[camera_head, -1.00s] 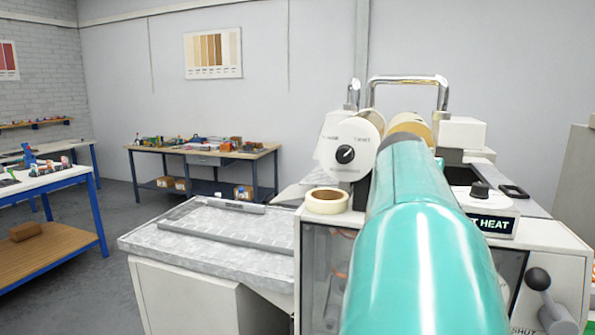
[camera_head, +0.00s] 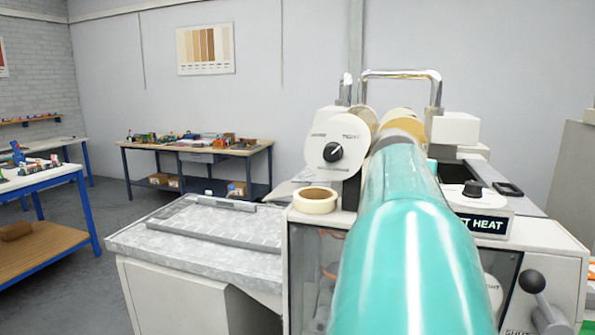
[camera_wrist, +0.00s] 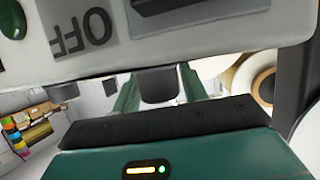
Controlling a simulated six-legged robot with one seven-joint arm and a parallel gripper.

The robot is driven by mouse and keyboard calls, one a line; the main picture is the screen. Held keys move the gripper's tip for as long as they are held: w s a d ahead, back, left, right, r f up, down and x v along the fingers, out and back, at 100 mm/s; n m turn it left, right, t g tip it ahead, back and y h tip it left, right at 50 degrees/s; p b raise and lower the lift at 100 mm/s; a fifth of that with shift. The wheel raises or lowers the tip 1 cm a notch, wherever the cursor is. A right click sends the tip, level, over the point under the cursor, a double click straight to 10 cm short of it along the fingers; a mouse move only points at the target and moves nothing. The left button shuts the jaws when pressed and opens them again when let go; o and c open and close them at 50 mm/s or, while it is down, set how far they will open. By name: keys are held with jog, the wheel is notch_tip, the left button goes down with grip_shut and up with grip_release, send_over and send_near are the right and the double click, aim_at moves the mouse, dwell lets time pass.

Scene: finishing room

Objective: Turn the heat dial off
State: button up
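A black dial (camera_head: 473,189) sits on top of a white machine housing at the right. My gripper is hidden behind my arm in the head view. In the wrist view my gripper (camera_wrist: 160,100) has two green fingers apart, with a dark knob-like part (camera_wrist: 157,86) seen between them. I cannot tell whether they touch it. A pale panel (camera_wrist: 220,35) above shows an upside-down "OFF" and a green part at the corner.
Another dial (camera_head: 333,152) marked "TIGHT" is on a white disc. A tape roll (camera_head: 314,200) lies on the machine. A chrome hoop (camera_head: 400,76) rises behind, and a lever with a black ball (camera_head: 532,281) is at lower right. A grey-topped bench (camera_head: 190,250) stands left.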

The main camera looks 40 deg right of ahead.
jog(key=c, duration=0.6)
jog(key=shift+a, duration=0.1)
jog(key=shift+c, duration=0.2)
jog(key=shift+w+n+t, duration=0.15)
jog(key=shift+n+t, duration=0.15)
jog(key=shift+t, duration=0.1)
jog(key=shift+n+t+y, duration=0.3)
jog(key=shift+n+t, duration=0.1)
jog(key=shift+w+a+n+t, duration=0.1)
jog(key=shift+n+t, duration=0.3)
jog(key=shift+n+t+y, duration=0.8)
jog(key=shift+n+t, duration=0.4)
jog(key=shift+t, duration=0.1)
jog(key=shift+r, duration=0.1)
jog(key=o, duration=1)
jog(key=shift+c, duration=0.2)
